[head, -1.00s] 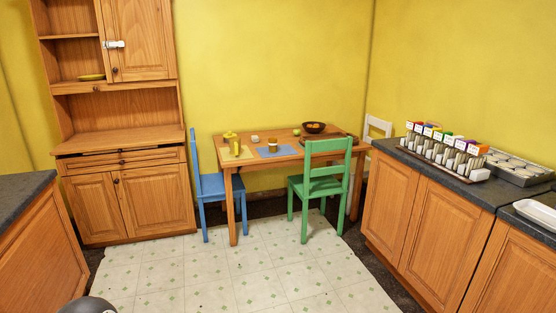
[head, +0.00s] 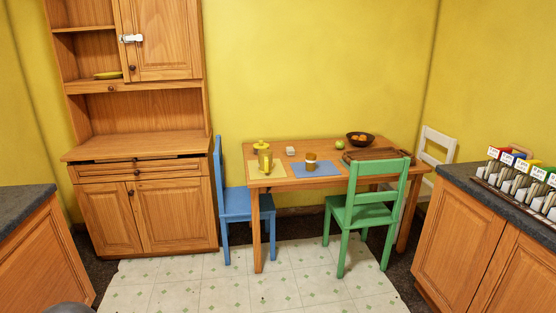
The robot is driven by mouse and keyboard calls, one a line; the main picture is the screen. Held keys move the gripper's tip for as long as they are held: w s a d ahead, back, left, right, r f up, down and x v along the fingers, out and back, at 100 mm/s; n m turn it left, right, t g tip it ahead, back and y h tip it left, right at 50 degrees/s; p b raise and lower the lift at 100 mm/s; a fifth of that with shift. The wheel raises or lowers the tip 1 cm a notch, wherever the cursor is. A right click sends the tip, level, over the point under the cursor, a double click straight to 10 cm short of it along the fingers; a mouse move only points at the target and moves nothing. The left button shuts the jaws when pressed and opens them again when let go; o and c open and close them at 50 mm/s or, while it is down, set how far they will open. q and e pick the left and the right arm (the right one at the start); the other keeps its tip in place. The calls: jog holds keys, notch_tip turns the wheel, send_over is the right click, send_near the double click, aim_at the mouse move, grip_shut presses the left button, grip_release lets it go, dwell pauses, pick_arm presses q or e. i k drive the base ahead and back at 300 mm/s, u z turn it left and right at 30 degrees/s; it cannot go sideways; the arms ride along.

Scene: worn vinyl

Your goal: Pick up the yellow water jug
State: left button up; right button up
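A yellow jug-like vessel (head: 265,161) stands upright on the yellow placemat (head: 277,174) at the left end of the wooden table (head: 330,181). A second yellow item (head: 261,145) shows just behind it; it is too small to tell whether it is a lid, a bowl or a separate pot. Neither of my grippers is in view. A dark rounded shape, which may be part of me, shows at the bottom left edge. The table is well ahead of me across the floor.
A blue chair (head: 236,200) stands at the table's left, a green chair (head: 367,210) in front right, a white chair (head: 438,150) behind right. Counters flank both sides: left (head: 22,205), right (head: 470,200). The patterned floor (head: 225,290) between is clear.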

aim_at(266, 162)
jog(key=u, duration=0.15)
jog(key=i, duration=1.4)
jog(key=u, duration=0.25)
jog(key=i, duration=2)
jog(key=z, duration=0.1)
